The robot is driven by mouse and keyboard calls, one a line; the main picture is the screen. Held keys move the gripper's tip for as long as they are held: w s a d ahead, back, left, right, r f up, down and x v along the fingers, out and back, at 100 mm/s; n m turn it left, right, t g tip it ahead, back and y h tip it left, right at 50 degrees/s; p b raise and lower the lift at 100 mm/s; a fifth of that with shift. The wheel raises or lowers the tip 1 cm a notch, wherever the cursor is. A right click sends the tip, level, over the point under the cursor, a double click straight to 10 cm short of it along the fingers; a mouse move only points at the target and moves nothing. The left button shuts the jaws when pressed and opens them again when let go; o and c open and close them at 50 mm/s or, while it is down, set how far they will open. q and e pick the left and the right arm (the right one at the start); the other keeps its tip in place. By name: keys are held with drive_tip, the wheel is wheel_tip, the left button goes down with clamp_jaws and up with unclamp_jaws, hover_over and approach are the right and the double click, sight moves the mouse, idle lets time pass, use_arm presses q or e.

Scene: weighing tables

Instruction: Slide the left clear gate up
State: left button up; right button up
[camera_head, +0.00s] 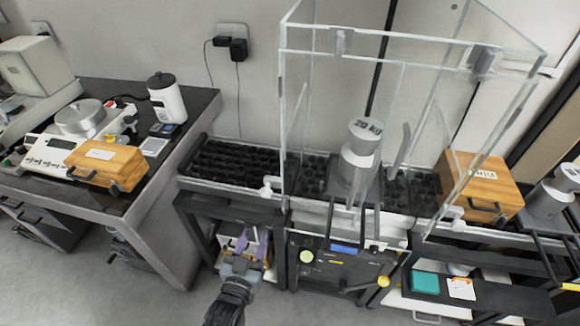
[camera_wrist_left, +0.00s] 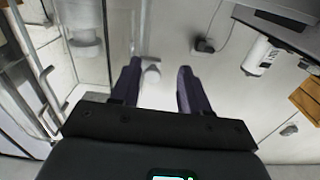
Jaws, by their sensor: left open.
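The clear draft-shield case has a left clear gate (camera_head: 298,110) with a small pale knob (camera_head: 270,186) at its lower front. The gate appears down. A silver 20 kg weight (camera_head: 362,150) stands inside the case. My left gripper (camera_head: 252,238) is open and empty, below and slightly left of the knob in the head view. In the left wrist view, my left gripper (camera_wrist_left: 160,68) shows two dark purple fingers apart, with a pale knob-like piece (camera_wrist_left: 151,72) showing between them. I cannot tell how far beyond the fingertips it is. My right gripper is not in view.
A wooden box (camera_head: 480,190) stands right of the case. The left table (camera_head: 165,165) holds a scale, another wooden box (camera_head: 105,165) and a white bottle (camera_head: 166,100). A black studded bed (camera_head: 235,165) lies left of the case. Open floor lies below left.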

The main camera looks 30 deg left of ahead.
use_arm(q)
drive_tip(key=p, duration=0.4)
approach(265, 195)
drive_tip(key=shift+n, duration=0.3)
drive_tip(key=b+x, duration=0.1)
drive_tip(key=x, duration=0.9)
drive_tip(key=shift+w+a, duration=0.2)
drive_tip(key=shift+w, duration=0.15)
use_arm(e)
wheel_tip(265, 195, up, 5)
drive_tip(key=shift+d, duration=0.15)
use_arm(q)
drive_tip(key=shift+c, duration=0.3)
clamp_jaws()
